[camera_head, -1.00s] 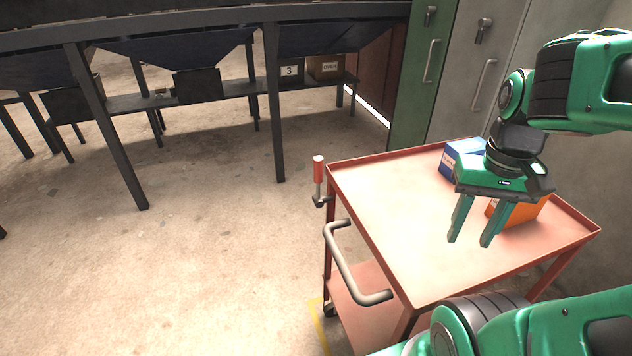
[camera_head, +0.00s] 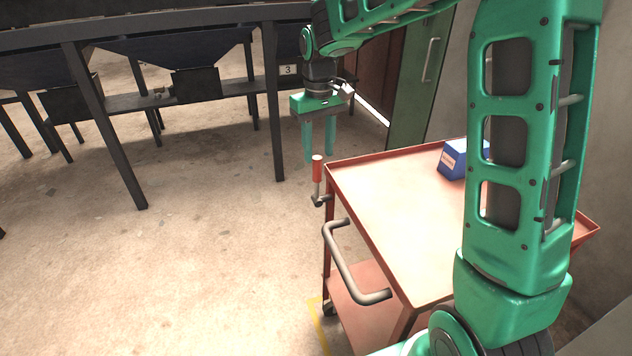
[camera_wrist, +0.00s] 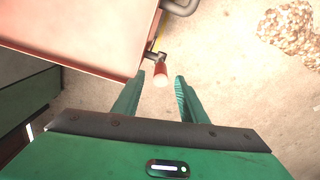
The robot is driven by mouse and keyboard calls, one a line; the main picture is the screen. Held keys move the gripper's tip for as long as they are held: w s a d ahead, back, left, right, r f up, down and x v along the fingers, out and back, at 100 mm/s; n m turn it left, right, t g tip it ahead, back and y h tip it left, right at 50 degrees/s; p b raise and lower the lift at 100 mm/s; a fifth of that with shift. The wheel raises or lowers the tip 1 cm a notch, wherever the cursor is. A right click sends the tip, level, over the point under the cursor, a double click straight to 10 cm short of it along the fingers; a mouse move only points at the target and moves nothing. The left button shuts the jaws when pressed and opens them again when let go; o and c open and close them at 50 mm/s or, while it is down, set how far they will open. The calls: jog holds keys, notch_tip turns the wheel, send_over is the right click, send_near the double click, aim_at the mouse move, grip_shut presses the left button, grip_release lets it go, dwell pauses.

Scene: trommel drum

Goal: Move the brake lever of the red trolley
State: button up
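The red trolley (camera_head: 390,200) stands at the right in the head view. Its brake lever (camera_head: 317,170), with a red grip on a metal stem, stands upright at the trolley's left far corner. My gripper (camera_head: 318,160) points down, just above the lever in the head view. In the wrist view the lever's red grip (camera_wrist: 161,80) shows just beyond the fingertips, roughly in line with the gap of my gripper (camera_wrist: 164,82). I cannot tell how far the fingertips are above the grip.
A blue box (camera_head: 453,160) stands on the trolley top. A bent metal handle (camera_head: 345,265) juts from the trolley's near left side. A dark bench frame (camera_head: 272,100) is at the back left. Floor to the left is clear.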

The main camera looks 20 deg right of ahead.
aim_at(318, 180)
jog(key=shift+w+a+f, duration=0.15)
jog(key=shift+w+f, duration=0.05)
jog(key=shift+f, duration=0.2)
notch_tip(318, 180, down, 10)
jog(key=shift+f, duration=0.1)
jog(key=shift+c, duration=0.4)
grip_shut()
